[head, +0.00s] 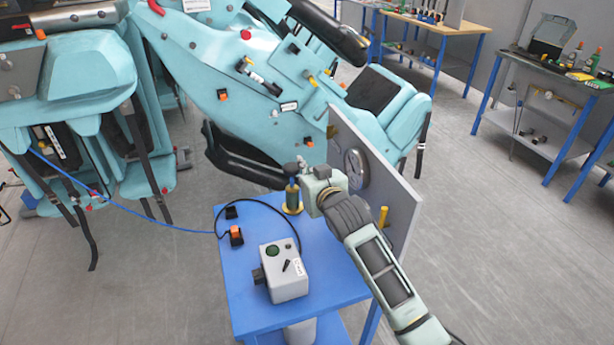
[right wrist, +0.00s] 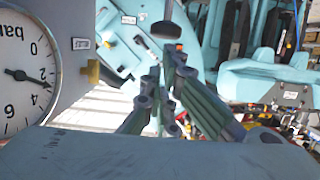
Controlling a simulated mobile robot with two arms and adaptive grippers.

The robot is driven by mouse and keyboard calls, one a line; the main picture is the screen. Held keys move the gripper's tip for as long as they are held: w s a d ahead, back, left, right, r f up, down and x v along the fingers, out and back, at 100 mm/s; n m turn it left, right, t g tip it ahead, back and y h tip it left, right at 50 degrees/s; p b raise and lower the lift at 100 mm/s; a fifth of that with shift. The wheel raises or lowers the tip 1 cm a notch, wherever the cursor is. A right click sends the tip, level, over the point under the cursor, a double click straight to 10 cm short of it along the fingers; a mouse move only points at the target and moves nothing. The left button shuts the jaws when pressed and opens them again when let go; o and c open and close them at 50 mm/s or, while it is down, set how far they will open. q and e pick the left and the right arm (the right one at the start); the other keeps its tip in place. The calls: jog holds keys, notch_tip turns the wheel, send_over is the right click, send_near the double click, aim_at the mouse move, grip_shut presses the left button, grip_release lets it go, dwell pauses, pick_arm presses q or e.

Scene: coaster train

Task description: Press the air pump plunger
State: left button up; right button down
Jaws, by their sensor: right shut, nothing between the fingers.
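The air pump (head: 292,196) stands upright on the blue table, a dark cylinder on a round yellow base. My right gripper (head: 301,166) is shut and empty at the top of the pump, partly hiding it. The plunger top is hard to make out there. In the right wrist view, the closed fingers (right wrist: 161,88) point towards a dark round knob (right wrist: 165,29) on a thin stem, which looks like the plunger; a gap shows between them in the picture. I cannot tell whether the fingers are over it or beside it. My left gripper is not in view.
A grey panel with a pressure gauge (head: 356,168) stands close to my right gripper; its dial (right wrist: 24,78) fills the wrist view's left. A grey control box (head: 285,272) and cable lie on the blue table (head: 245,313). The turquoise coaster train (head: 225,75) is behind.

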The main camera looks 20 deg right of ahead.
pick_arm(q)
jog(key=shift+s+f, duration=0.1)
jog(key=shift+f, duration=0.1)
pick_arm(e)
jog(key=shift+s+r, duration=0.2)
jog(key=shift+s, duration=0.5)
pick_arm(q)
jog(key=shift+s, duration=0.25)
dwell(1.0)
